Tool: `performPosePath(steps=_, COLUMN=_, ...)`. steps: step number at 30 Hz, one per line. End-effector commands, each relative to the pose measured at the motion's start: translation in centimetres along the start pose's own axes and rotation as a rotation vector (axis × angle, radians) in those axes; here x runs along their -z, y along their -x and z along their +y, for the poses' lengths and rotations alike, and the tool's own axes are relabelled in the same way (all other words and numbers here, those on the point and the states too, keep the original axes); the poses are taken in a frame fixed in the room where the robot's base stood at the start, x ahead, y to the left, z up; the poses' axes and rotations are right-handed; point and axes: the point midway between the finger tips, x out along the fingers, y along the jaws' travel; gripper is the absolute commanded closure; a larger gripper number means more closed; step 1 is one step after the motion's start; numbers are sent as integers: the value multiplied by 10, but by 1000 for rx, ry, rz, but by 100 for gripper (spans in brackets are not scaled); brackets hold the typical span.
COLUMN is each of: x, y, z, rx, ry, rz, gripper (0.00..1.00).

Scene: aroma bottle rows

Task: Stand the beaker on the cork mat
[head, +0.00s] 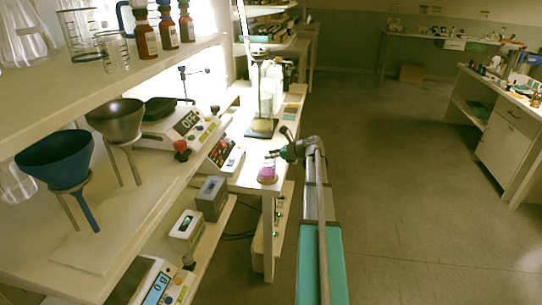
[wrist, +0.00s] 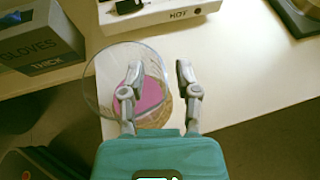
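A clear glass beaker with pink liquid (head: 267,172) stands upright near the front corner of the white bench. In the wrist view the beaker (wrist: 103,75) is seen from above, its round rim left of centre. A brown cork mat (wrist: 163,113) shows under the beaker's lower right part, and the beaker appears to rest on it. My gripper (head: 273,154) is open and empty, just above and right of the beaker. In the wrist view (wrist: 158,75) the left finger overlaps the beaker and the right finger is outside its rim. Contact cannot be told.
A gloves box (wrist: 40,40) stands left of the beaker, and a white device marked HOT (wrist: 165,15) lies behind it. The bench's front edge is close to the beaker. Shelves with funnels (head: 55,158) and a balance (head: 175,130) fill the left. Floor at right is clear.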

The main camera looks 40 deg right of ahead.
Motion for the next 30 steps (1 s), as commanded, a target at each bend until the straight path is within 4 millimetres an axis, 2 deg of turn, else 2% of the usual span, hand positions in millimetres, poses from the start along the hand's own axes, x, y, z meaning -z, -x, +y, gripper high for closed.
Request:
performPosePath(steps=16, x=-4, y=3, z=0, rx=0, ry=0, rz=0, gripper=54)
performPosePath(steps=23, x=-5, y=29, z=1, rx=1, ry=-1, rz=0, gripper=54)
performPosePath(steps=30, x=-5, y=70, z=0, rx=2, ry=-1, rz=0, gripper=54)
